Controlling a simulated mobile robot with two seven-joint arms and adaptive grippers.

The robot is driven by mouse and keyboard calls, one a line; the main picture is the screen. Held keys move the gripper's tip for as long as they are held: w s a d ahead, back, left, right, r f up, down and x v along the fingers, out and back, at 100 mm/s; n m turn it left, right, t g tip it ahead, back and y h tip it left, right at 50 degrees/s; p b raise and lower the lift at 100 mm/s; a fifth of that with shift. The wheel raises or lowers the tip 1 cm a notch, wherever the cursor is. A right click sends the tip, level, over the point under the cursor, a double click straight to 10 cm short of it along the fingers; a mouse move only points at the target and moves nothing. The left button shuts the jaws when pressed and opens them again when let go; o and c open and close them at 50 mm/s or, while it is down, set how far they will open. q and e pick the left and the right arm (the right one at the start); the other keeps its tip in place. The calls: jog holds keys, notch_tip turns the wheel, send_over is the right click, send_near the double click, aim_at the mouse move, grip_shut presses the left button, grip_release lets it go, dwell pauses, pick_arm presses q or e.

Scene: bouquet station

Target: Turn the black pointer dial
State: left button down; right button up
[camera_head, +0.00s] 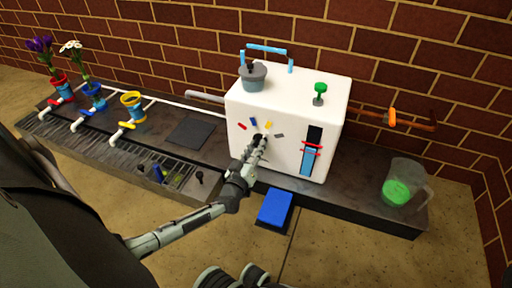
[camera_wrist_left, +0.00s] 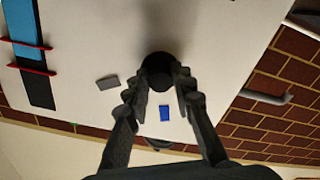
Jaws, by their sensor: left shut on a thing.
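The black dial (camera_head: 258,137) is on the front face of the white box (camera_head: 238,112), below an arc of red, blue, yellow and grey marks. My left gripper (camera_head: 260,146) reaches up to it from below and is shut on it. In the left wrist view the round dial (camera_wrist_left: 158,66) sits between the fingertips of my left gripper (camera_wrist_left: 160,88). A blue mark (camera_wrist_left: 165,113) and a grey mark (camera_wrist_left: 107,82) show near it. I cannot tell which mark the pointer faces.
A gauge with red markers (camera_head: 309,150) is right of the dial. A blue pad (camera_head: 275,208) lies below the box. A jug of green liquid (camera_head: 399,185) stands at right. Coloured vases (camera_head: 132,104), two with flowers, stand at left. A brick wall is behind.

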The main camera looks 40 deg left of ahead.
pick_arm(q)
jog(key=n, duration=0.4)
jog(key=shift+w+a+r+n, duration=0.1)
jog(key=shift+w+r+n, duration=0.1)
jog(key=shift+n, duration=0.1)
jog(key=n, duration=0.4)
jog(key=shift+r+n, duration=0.1)
jog(key=shift+n, duration=0.7)
jog(key=shift+a, duration=0.1)
jog(key=c, duration=1.3)
grip_release()
